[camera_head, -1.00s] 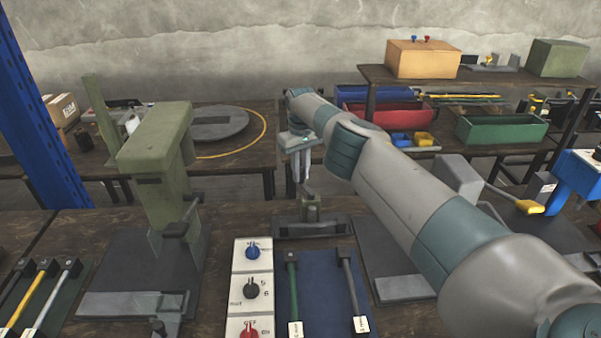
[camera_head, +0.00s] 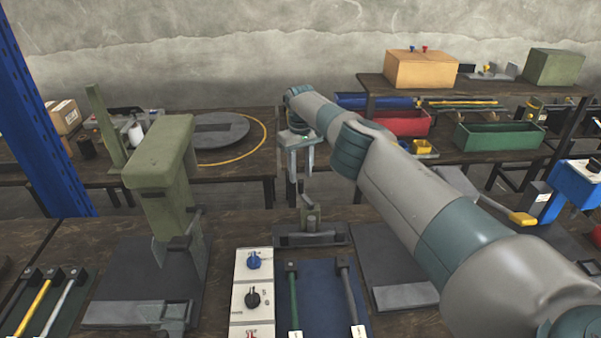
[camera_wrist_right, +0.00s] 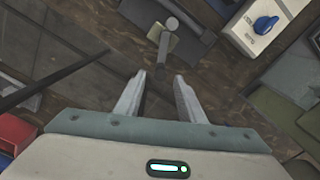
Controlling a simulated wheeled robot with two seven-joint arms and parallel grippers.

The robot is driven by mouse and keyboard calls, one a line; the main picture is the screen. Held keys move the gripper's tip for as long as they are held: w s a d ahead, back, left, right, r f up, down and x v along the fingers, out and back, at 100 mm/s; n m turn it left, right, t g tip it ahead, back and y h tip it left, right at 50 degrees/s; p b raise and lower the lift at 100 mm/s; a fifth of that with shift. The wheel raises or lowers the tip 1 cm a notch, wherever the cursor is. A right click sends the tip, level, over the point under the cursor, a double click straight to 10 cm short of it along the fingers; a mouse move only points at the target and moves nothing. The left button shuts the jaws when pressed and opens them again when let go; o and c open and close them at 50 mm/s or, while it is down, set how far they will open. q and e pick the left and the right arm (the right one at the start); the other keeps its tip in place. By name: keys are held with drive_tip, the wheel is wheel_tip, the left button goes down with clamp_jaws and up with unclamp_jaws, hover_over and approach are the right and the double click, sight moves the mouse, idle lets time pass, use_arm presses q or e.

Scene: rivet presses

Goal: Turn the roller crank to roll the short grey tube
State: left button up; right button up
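My right gripper (camera_head: 300,190) points down above a small dark fixture (camera_head: 310,235) with an upright post. In the right wrist view its two fingers (camera_wrist_right: 157,82) are apart with nothing between them. The fixture's bar and round-ended peg (camera_wrist_right: 166,45) lie just ahead of the fingertips, apart from them. I cannot tell for sure that this is the roller crank. A grey rod (camera_head: 350,290) with a white tag lies on a blue mat beside a green one (camera_head: 293,295); I cannot tell whether it is the short grey tube. My left gripper is out of view.
A green press (camera_head: 160,170) stands on the left. A white switch panel (camera_head: 240,285) is left of the mat. A grey lever with a yellow grip (camera_head: 522,218) and a blue machine (camera_head: 580,190) are at right. My right arm covers the middle right of the bench.

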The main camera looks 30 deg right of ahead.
wheel_tip(320, 180, up, 13)
drive_tip(key=p, duration=1)
drive_tip(key=shift+p, duration=0.3)
